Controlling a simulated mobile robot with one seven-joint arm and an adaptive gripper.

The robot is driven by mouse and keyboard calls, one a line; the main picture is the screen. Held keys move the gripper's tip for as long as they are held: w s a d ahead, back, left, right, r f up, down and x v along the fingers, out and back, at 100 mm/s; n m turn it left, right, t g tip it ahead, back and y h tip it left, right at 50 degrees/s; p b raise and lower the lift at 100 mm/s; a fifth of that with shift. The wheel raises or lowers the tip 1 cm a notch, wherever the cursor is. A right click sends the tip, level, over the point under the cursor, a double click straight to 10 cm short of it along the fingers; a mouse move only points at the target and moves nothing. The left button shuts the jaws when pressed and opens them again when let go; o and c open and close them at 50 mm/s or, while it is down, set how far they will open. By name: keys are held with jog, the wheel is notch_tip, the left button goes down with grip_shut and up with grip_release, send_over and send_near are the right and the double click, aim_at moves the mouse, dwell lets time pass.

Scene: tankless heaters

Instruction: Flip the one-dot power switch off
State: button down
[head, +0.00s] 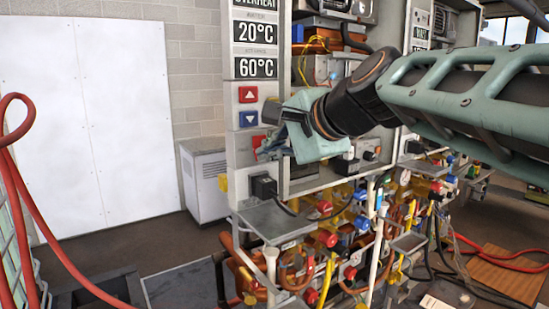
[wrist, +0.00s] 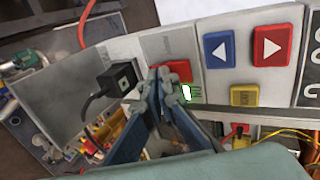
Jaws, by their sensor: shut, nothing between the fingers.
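In the wrist view a red switch (wrist: 178,70) sits on the heater's pale front panel (wrist: 165,45), partly hidden by my fingertips. A small green-and-white lit piece (wrist: 189,91) shows just beside it. No dot marking is readable, so I cannot tell which is the one-dot power switch. My gripper (wrist: 168,83) is shut and empty, with its tips over the red switch's edge. I cannot tell whether they touch it. In the head view my gripper (head: 268,148) is at the panel's lower left part, and a bit of red (head: 258,141) shows beside it.
A blue arrow button (wrist: 219,49), a red arrow button (wrist: 270,45) and a yellow button (wrist: 244,96) are on the panel. A black plug (head: 263,187) with a cable sits below my gripper. A grey shelf (head: 275,220) juts out under it, above crowded pipes and valves.

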jog(key=shift+f+t+b, duration=0.25)
jog(key=shift+t+b, duration=0.05)
jog(key=shift+b, duration=0.7)
jog(key=shift+w+a+f+b, duration=0.15)
jog(key=shift+f+b, duration=0.1)
jog(key=shift+b, duration=0.75)
jog(key=shift+y+b, duration=0.3)
jog(key=shift+b, duration=0.05)
jog(key=shift+r+p, duration=1)
jog(key=shift+r, duration=0.15)
